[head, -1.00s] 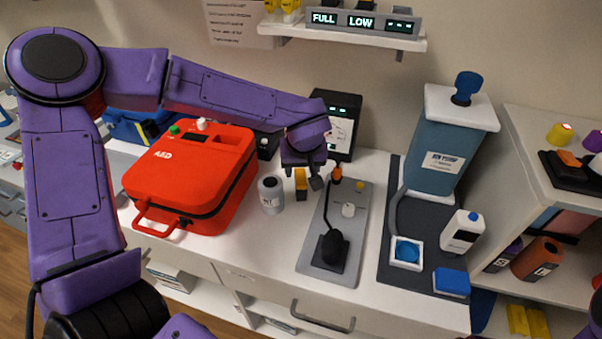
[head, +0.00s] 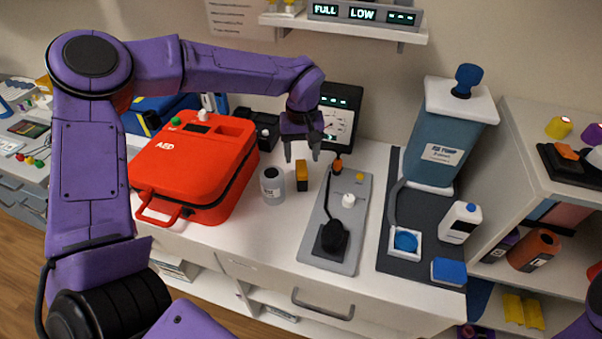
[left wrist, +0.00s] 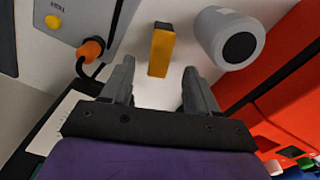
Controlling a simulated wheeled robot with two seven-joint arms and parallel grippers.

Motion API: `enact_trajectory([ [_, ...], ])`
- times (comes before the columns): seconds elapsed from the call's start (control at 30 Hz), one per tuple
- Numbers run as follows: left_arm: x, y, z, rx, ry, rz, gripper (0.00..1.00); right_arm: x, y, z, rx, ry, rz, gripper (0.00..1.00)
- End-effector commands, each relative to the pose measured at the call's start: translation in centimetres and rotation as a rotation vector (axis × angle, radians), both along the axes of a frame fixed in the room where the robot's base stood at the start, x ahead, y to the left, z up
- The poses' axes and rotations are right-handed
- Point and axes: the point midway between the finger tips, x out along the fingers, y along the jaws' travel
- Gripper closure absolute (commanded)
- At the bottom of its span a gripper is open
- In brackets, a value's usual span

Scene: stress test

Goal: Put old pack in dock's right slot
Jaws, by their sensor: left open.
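A small yellow-and-black pack (head: 302,176), likely the old pack, stands on the white counter between a grey can and a grey plate. My left gripper (head: 302,156) is open and empty just above and behind it. In the left wrist view the pack (left wrist: 161,50) lies beyond the open fingertips (left wrist: 156,78), roughly midway between them, with no visible contact. A black holder (head: 264,128), possibly the dock, stands behind the red AED case, which partly hides it; its slots are not clear. My right gripper is not in view.
The red AED case (head: 192,165) is at left. The grey can (head: 272,186) is close beside the pack. The grey plate (head: 347,225) with a cabled black device is at right. A black display box (head: 341,115) stands behind. A blue tank (head: 437,150) is farther right.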

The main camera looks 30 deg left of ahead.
Motion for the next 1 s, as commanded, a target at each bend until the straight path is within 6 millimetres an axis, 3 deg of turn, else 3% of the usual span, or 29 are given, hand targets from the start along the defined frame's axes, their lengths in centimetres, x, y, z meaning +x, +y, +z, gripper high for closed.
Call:
enact_trajectory([
  [0.43,-0.3,0.0,-6.8,0.002,0.002,0.001,0.40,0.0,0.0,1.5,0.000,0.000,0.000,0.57],
  [0.7,-0.3,0.0,-7.6,0.002,-0.002,0.002,0.40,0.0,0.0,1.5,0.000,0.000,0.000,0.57],
  [0.77,-0.3,0.0,-7.6,0.002,-0.002,0.002,0.57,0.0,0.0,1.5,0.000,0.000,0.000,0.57],
  [0.9,-0.3,0.0,-7.5,0.002,-0.002,0.002,1.00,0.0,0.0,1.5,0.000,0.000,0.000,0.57],
  [1.0,-0.2,0.0,-7.5,0.001,-0.003,0.002,1.00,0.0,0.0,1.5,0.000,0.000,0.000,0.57],
])
